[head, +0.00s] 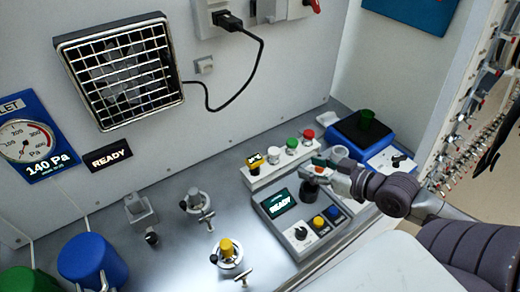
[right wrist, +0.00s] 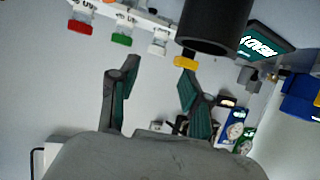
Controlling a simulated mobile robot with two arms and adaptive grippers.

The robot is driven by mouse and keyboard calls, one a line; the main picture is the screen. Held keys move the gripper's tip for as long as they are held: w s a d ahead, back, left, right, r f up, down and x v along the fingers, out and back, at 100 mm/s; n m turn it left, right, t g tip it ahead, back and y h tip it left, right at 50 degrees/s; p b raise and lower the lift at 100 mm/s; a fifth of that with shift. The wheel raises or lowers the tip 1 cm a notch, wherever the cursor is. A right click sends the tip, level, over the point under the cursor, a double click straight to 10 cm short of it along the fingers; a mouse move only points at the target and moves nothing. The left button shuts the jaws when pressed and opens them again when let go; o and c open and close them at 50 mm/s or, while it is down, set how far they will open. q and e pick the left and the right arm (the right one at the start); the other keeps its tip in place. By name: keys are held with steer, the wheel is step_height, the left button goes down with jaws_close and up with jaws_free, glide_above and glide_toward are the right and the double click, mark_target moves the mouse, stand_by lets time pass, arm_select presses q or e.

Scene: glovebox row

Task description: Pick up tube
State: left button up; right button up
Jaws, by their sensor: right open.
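Several capped tubes stand in a row in a white rack (head: 285,167). Their caps are yellow (head: 254,161), white (head: 273,153), green (head: 292,143) and red (head: 308,134). The frames do not show which tube is meant. In the right wrist view the red (right wrist: 79,27), green (right wrist: 121,40), white (right wrist: 157,49) and yellow (right wrist: 186,62) caps lie beyond the fingertips. My right gripper (head: 312,170) is open and empty, just right of the rack. It also shows in the right wrist view (right wrist: 155,80). My left gripper is not in view.
A grey device with a READY screen (head: 279,203) stands in front of the rack; a dark cylinder (head: 310,188) is close to my right gripper. Blue (head: 90,258) and green (head: 28,280) containers stand at the left.

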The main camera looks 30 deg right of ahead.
mark_target(279, 154)
steer(key=shift+w+a, duration=0.15)
steer(key=shift+w, duration=0.35)
steer(key=shift+w+f, duration=0.2)
steer(key=shift+w, duration=0.15)
steer(key=x, duration=0.3)
steer(key=shift+a, duration=0.1)
steer(key=x, duration=0.2)
steer(key=shift+w+f+p, duration=0.1)
steer(key=shift+w+p, duration=0.2)
steer(key=shift+w, duration=0.05)
steer(key=shift+w+a+f, duration=0.15)
steer(key=shift+w+a, duration=0.05)
steer(key=shift+w, duration=0.4)
steer(key=p+x, duration=0.1)
steer(key=x, duration=0.1)
steer(key=r+p+x, duration=0.1)
steer(key=x, duration=0.1)
steer(key=shift+w+a+f, duration=0.1)
steer(key=shift+w, duration=0.3)
steer(key=shift+w+f, duration=0.15)
steer(key=shift+c, duration=0.8)
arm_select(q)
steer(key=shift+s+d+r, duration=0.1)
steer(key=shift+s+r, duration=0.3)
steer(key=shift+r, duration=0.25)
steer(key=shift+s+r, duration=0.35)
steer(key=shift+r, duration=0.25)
arm_select(e)
steer(key=c, duration=0.6)
